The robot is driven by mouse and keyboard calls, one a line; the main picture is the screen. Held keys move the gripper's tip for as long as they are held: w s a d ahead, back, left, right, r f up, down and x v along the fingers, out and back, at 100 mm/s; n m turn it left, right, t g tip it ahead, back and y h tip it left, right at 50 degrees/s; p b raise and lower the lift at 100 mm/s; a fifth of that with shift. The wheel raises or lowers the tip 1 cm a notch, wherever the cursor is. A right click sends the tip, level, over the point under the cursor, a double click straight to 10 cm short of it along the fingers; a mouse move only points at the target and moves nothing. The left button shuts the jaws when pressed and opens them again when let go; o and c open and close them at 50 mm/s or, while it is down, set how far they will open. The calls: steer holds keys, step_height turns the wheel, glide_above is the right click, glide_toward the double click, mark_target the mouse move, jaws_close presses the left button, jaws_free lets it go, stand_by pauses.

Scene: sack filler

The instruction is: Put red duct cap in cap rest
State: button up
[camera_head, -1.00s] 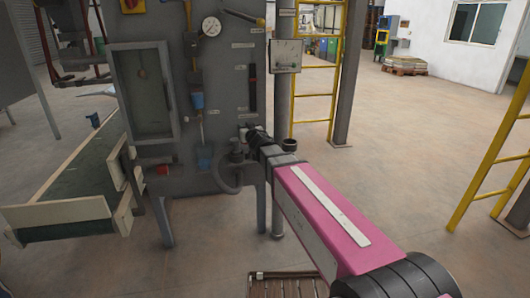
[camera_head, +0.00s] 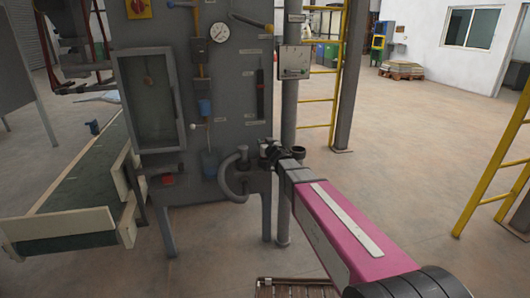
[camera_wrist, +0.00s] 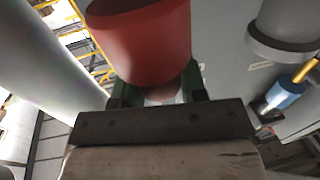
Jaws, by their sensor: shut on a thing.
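The red duct cap (camera_wrist: 140,40) is large in the upper middle of the wrist view. My gripper (camera_wrist: 158,94) is shut on it, with green-edged fingers at its lower end. In the head view my gripper (camera_head: 268,152) is at the front right edge of the grey machine, and I cannot make out the cap there. A small dark round cup (camera_head: 298,152) sits by the grey post, just right of my gripper; it may be the cap rest, but I cannot be sure. The gripper looks close to the cup; whether they touch is unclear.
The grey machine (camera_head: 232,85) carries a gauge (camera_head: 220,32), a bent hose (camera_head: 226,180) and a blue part (camera_head: 209,163). A grey post (camera_head: 288,100) stands right beside it. A conveyor (camera_head: 75,185) is at left. Yellow ladders flank open floor (camera_head: 410,130) at right.

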steer(key=shift+w+d+f, duration=0.2)
steer(key=shift+w+f, duration=0.1)
steer(key=shift+f, duration=1.9)
steer(key=o, duration=0.9)
steer(key=shift+f, duration=0.1)
steer(key=shift+s, duration=0.2)
steer(key=v, duration=1.2)
steer(key=shift+w, duration=0.1)
